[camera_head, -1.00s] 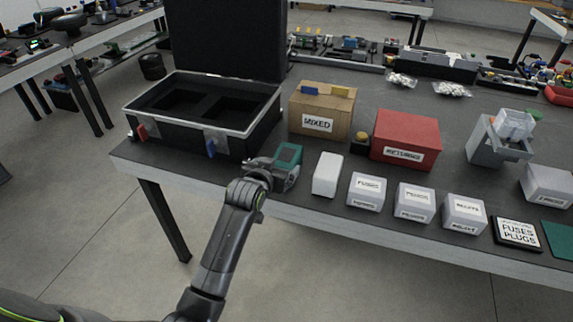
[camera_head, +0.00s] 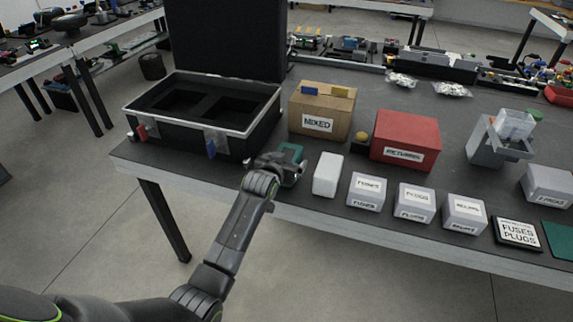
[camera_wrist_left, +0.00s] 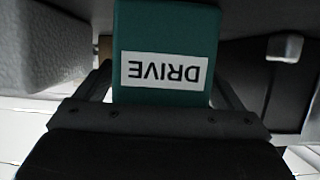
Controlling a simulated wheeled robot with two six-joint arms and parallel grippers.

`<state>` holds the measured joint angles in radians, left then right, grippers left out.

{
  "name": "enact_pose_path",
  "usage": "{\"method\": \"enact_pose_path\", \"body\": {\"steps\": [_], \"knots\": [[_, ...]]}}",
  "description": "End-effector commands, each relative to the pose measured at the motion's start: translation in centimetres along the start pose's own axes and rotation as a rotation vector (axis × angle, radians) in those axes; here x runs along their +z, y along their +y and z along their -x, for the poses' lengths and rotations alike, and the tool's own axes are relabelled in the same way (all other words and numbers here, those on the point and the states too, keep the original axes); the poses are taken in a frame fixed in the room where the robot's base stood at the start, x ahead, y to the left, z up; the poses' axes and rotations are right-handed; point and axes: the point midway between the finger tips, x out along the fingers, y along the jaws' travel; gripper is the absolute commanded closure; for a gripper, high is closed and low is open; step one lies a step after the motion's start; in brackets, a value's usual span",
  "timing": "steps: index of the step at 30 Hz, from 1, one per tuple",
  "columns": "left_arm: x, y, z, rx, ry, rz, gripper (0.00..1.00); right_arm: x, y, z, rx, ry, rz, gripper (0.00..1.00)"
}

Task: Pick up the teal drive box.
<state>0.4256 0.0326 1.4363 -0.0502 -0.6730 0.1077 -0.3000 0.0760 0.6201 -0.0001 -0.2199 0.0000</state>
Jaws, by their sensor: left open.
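The teal drive box (camera_head: 290,151) stands near the front edge of the table, between the black case and a white block. It shows large in the left wrist view (camera_wrist_left: 165,30), with its white DRIVE label upside down there. My left gripper (camera_head: 286,164) is at the box, its fingers (camera_wrist_left: 165,85) open on either side of it. The gripper hides the lower part of the box in the head view. I cannot tell whether the fingers touch it. My right gripper is not in view.
The open black case (camera_head: 255,133) stands close to the left. The white block (camera_head: 327,175) is close on the right. A MIXED carton (camera_head: 318,124) and a red box (camera_head: 404,139) stand behind. Several small labelled grey boxes line the front edge.

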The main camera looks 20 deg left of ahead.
Motion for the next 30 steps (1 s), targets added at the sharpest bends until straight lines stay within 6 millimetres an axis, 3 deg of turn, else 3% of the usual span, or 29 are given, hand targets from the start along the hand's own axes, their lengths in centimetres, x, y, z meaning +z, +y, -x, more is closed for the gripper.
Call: {"method": "enact_pose_path", "body": {"steps": [3,18,26,30], "knots": [[0.0,0.0,0.0,0.000,0.000,0.000,0.12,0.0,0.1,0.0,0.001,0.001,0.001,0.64],[0.0,0.0,0.0,0.000,-0.001,0.000,0.78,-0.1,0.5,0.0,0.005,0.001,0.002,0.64],[-0.5,0.0,0.1,0.001,0.006,0.000,0.78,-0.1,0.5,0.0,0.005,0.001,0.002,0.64],[-2.1,0.0,0.8,0.001,0.009,0.000,0.78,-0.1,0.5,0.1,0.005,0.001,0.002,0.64]]}}
